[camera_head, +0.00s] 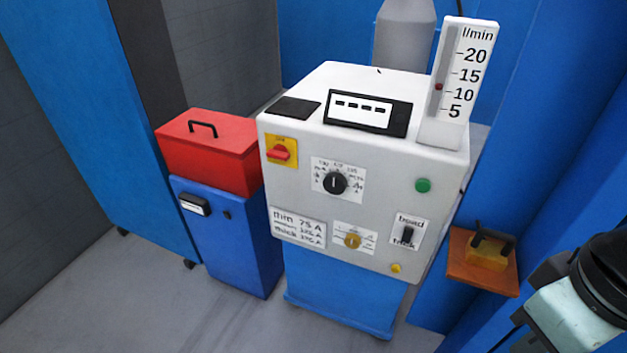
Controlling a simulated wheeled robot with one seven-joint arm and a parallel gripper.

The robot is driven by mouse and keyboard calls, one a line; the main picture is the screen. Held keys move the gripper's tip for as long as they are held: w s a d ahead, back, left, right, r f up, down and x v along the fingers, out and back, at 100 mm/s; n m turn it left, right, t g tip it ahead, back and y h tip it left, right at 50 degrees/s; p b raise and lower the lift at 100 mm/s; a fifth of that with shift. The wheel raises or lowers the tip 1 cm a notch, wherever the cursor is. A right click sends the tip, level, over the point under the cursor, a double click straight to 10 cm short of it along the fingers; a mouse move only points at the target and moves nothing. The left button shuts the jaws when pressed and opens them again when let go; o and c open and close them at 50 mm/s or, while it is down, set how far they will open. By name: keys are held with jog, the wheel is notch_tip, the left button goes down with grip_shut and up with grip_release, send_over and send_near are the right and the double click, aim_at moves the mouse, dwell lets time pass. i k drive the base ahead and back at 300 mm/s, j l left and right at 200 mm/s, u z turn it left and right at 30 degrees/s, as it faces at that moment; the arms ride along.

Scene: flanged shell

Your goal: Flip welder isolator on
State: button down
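The welder (375,177) is a pale grey box on a blue base, in the middle of the head view. Its isolator (281,152) is a red rotary handle on a yellow plate at the upper left of the front panel. The red handle lies roughly sideways, with a slight tilt. The lettering on the plate is too small to read. Part of my arm (580,300) shows at the lower right, well apart from the isolator. My gripper's fingers are not in view.
A red toolbox (208,152) sits on a blue cabinet (228,237) left of the welder. A flow gauge (465,72) stands on top at the right. An orange shelf (468,272) juts out between the welder and my arm. Grey floor (160,305) lies clear in front.

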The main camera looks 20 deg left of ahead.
aim_at(280, 152)
jog(key=i+j+u, duration=0.1)
jog(key=u, duration=0.3)
jog(key=i+j+u, duration=0.15)
jog(key=u, duration=0.2)
jog(key=i+j+u, duration=0.1)
jog(key=u, duration=0.3)
jog(key=i+l, duration=0.05)
